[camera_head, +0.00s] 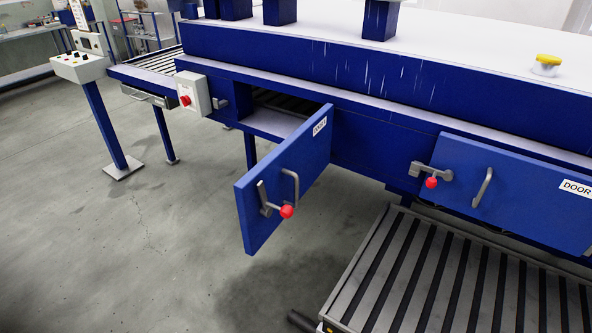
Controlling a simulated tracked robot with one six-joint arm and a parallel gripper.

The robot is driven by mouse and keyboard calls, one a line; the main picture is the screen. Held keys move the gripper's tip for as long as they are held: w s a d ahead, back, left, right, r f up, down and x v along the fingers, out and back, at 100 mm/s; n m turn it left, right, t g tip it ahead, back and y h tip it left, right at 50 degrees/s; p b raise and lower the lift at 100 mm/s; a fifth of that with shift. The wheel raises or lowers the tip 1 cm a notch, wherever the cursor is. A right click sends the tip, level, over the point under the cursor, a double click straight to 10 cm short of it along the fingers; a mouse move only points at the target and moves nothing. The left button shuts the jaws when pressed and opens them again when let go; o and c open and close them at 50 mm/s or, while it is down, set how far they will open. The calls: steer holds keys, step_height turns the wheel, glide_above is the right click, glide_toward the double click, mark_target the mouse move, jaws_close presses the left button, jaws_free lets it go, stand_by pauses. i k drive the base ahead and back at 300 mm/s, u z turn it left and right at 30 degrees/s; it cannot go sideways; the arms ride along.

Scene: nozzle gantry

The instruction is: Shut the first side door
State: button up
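The first side door (285,180) is a blue panel on the side of the blue gantry machine. It stands swung open toward me, hinged at its right edge, with a white label near that edge. It bears a grey handle (291,187) and a latch lever with a red knob (287,211). The opening (275,115) behind it shows rollers inside, and a grey catch (221,103) sits on the frame left of the opening. A second door (515,190), labelled DOOR, is shut at the right, with its own handle and red-knobbed latch. My gripper is not in view.
A control panel (80,68) stands on a blue post farther left. A slatted roller platform (450,275) fills the lower right. Grey floor (130,250) is clear at left.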

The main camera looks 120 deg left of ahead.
mark_target(291, 168)
steer(key=u, duration=4.05)
steer(key=i, duration=1)
